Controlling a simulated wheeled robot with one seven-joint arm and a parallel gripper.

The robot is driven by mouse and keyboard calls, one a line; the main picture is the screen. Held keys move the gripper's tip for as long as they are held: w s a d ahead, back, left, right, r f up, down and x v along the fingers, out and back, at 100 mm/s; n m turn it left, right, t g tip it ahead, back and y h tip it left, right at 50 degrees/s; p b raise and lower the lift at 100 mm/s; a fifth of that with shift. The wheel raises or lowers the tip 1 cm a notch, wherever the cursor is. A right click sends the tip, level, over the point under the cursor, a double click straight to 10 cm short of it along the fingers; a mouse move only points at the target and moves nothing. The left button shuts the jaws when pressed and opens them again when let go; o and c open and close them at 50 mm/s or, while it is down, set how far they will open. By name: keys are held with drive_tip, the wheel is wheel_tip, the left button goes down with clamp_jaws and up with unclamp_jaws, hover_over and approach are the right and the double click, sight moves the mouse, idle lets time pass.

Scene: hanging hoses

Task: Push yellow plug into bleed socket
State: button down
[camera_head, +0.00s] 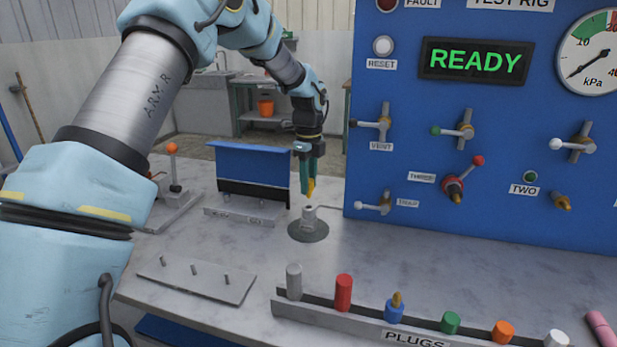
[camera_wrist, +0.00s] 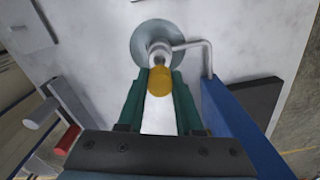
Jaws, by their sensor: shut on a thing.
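My gripper (camera_head: 308,187) points down above the bench and is shut on the yellow plug (camera_head: 310,187). In the wrist view the plug (camera_wrist: 160,81) sits between the two green fingers. Below it stands a small grey metal socket (camera_head: 308,213) on a round dark base (camera_head: 308,231). In the wrist view the socket (camera_wrist: 159,53) lies just beyond the plug's end. In the head view a small gap shows between the plug tip and the socket. The plug's hidden end cannot be made out in the wrist view.
A thin bent pipe (camera_wrist: 194,43) runs from the socket's side. A blue panel stand (camera_head: 249,168) stands behind on the left. The blue test rig (camera_head: 440,100) with levers rises on the right. A plug rack (camera_head: 360,322) with several coloured plugs lies in front.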

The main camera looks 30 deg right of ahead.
sight(309, 198)
drive_tip(key=shift+f, duration=0.85)
drive_tip(key=shift+p, duration=0.45)
idle(1.3)
drive_tip(key=shift+f+b, duration=0.75)
drive_tip(key=shift+f, duration=1.1)
drive_tip(key=c, duration=0.5)
unclamp_jaws()
drive_tip(key=shift+r, duration=0.15)
wheel_tip(309, 198, up, 11)
drive_tip(key=b, duration=0.2)
drive_tip(key=shift+f+b, duration=0.2)
drive_tip(key=shift+b, duration=0.1)
